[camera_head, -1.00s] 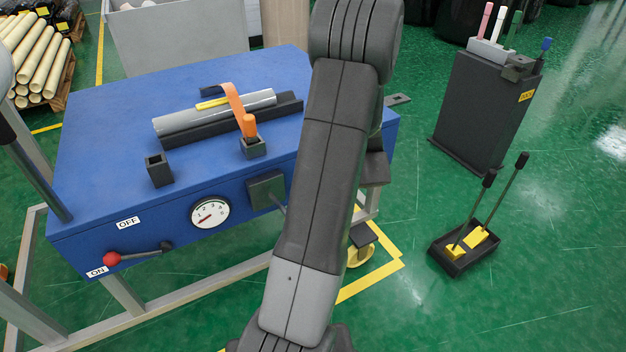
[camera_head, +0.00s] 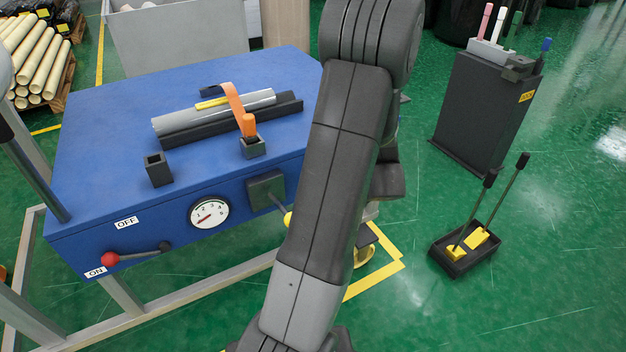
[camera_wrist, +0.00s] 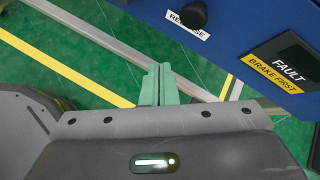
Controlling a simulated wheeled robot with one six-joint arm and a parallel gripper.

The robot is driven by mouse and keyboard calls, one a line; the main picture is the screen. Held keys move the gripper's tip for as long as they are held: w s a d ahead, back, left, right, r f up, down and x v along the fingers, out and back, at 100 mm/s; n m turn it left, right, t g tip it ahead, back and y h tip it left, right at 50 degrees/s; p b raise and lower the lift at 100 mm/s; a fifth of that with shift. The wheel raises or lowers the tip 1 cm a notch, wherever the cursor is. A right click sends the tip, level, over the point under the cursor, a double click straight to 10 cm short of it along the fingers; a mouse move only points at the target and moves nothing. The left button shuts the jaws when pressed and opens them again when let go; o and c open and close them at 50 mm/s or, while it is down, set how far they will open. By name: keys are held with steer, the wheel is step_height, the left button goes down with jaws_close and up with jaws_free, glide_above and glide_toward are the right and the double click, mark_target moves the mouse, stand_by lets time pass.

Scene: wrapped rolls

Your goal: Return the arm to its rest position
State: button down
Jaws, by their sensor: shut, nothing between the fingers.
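My arm rises through the middle of the head view, in front of the right end of the blue machine table (camera_head: 110,110). My gripper shows only in the wrist view (camera_wrist: 158,84); its two greenish fingers are together with nothing between them. It hangs over the floor beside a blue panel (camera_wrist: 235,50) with a black knob (camera_wrist: 193,14), a "RELEASE" label partly covered by the knob, and a "FAULT / BRAKE FIRST" sign (camera_wrist: 275,72). In the head view the gripper is hidden behind my arm.
A dark cabinet (camera_head: 480,110) and a black tray (camera_head: 462,255) stand right on open green floor.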

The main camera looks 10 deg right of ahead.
steer(key=shift+w, duration=0.15)
steer(key=s, duration=0.2)
steer(key=s+d, duration=0.1)
steer(key=s, duration=0.1)
steer(key=shift+d, duration=0.15)
stand_by(0.5)
steer(key=shift+w, duration=0.15)
